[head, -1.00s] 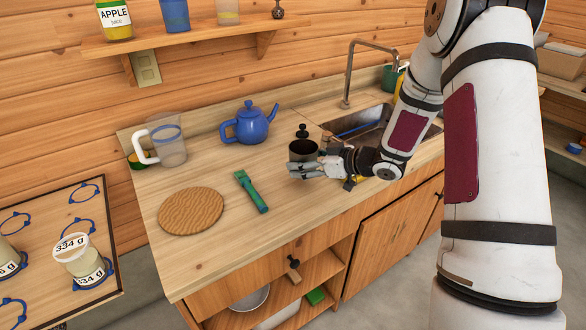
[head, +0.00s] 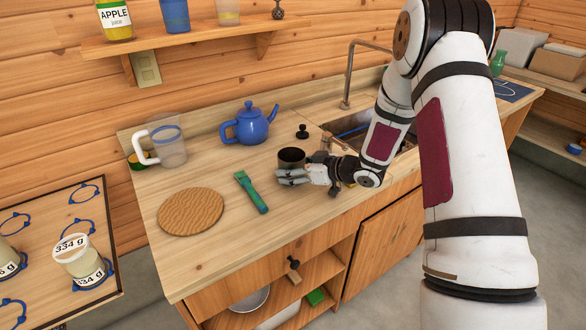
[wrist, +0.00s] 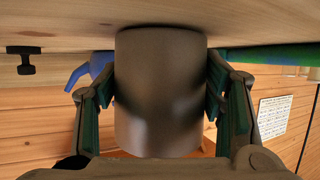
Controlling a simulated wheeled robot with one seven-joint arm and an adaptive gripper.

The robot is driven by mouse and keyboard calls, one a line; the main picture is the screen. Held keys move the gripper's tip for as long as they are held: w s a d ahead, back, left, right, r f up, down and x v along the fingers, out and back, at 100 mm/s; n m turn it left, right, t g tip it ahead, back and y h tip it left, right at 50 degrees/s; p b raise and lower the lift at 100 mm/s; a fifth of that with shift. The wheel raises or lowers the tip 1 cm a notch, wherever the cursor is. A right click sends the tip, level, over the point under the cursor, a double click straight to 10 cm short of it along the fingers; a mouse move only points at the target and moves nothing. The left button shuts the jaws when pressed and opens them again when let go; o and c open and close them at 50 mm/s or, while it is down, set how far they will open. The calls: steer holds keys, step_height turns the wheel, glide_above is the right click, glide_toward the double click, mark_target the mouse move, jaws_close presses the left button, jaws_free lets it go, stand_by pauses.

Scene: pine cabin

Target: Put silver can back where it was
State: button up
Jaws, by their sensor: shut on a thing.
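The silver can (head: 291,158) is upright with its dark open top showing in the head view. My gripper (head: 293,177) is shut around its side, over the counter right of the green-handled brush. In the wrist view, where the counter is at the top, the can (wrist: 160,95) fills the middle between my gripper's two fingers (wrist: 160,100). Whether its base touches the counter is not clear.
On the wooden counter (head: 225,235) are a round woven mat (head: 191,211), a green-handled brush (head: 251,191), a blue teapot (head: 248,126), a clear jug (head: 170,150) and a small black knobbed piece (head: 302,132). The sink (head: 345,128) lies behind my arm. A blue outlined mat (head: 513,90) is at the far right.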

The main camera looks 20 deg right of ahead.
steer(key=o, duration=1.6)
steer(key=shift+f, duration=0.15)
steer(key=shift+o, duration=0.2)
